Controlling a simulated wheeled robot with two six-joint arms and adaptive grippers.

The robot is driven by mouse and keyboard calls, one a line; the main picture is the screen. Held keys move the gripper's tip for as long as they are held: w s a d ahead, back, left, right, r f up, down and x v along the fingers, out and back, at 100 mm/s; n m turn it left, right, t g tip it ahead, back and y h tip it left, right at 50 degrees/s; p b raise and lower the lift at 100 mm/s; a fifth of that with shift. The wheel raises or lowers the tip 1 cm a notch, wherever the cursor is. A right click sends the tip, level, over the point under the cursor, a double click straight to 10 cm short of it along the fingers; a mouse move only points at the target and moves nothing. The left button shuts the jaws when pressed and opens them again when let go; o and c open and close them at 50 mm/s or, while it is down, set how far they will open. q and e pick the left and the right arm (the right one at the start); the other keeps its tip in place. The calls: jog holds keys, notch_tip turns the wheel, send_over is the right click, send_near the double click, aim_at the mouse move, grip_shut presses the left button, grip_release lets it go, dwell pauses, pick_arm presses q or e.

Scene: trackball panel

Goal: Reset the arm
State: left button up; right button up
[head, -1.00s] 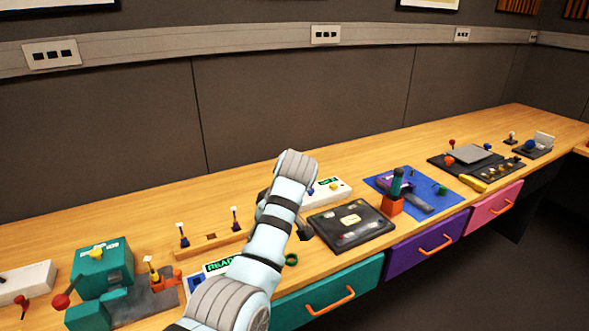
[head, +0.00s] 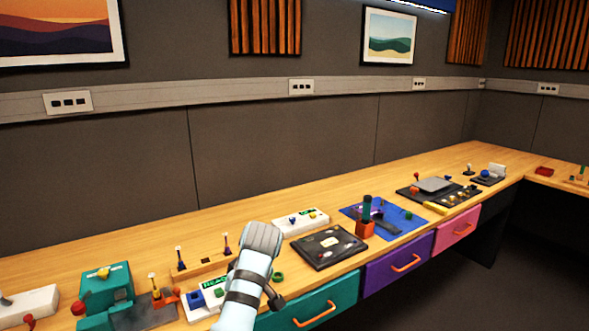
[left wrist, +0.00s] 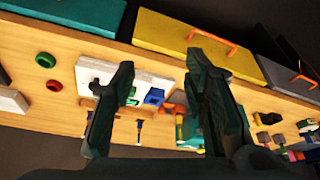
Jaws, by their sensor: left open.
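My left arm (head: 245,285) rises from the bottom edge of the head view, in front of the bench near a white panel with a blue block (head: 205,295). My left gripper's dark parts (head: 275,298) show small beside the forearm, over the teal drawer's edge. In the left wrist view my left gripper (left wrist: 160,75) has its two dark fingers wide apart with nothing between them. Beyond the fingers lie the white panel (left wrist: 90,72) and its blue block (left wrist: 154,97). My right gripper is in neither view.
The wooden bench (head: 150,250) carries a teal machine (head: 105,290), a dark panel (head: 328,247), a blue mat (head: 405,220) and a device with a blue ball (head: 485,174). Teal (head: 335,290), purple and pink drawers line its front. The bench's back strip is clear.

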pick_arm(q)
jog(key=s+a+f+m+h, duration=0.1)
jog(key=s+a+f, duration=0.2)
jog(key=s+f, duration=0.25)
jog(key=s+a+f+m, duration=0.2)
jog(key=s+a+f, duration=0.15)
jog(key=f, duration=0.35)
jog(key=s+a+f+m+h, duration=0.1)
jog(key=s+a+f, duration=0.2)
jog(key=s+f, duration=0.3)
jog(key=s+a+m+t, duration=0.1)
jog(key=s+a+m, duration=0.2)
jog(key=s+m, duration=1.1)
jog(key=s+a+f+n+g, duration=0.1)
jog(key=s+f+n, duration=0.2)
jog(key=f, duration=0.6)
jog(key=s+a+f+n, duration=0.1)
jog(key=s+f+n, duration=0.25)
jog(key=f, duration=0.65)
jog(key=s+f+g, duration=0.1)
jog(key=s+f, duration=1.2)
jog(key=s, duration=0.1)
jog(key=shift+a+f, duration=0.15)
jog(key=shift+a, duration=0.15)
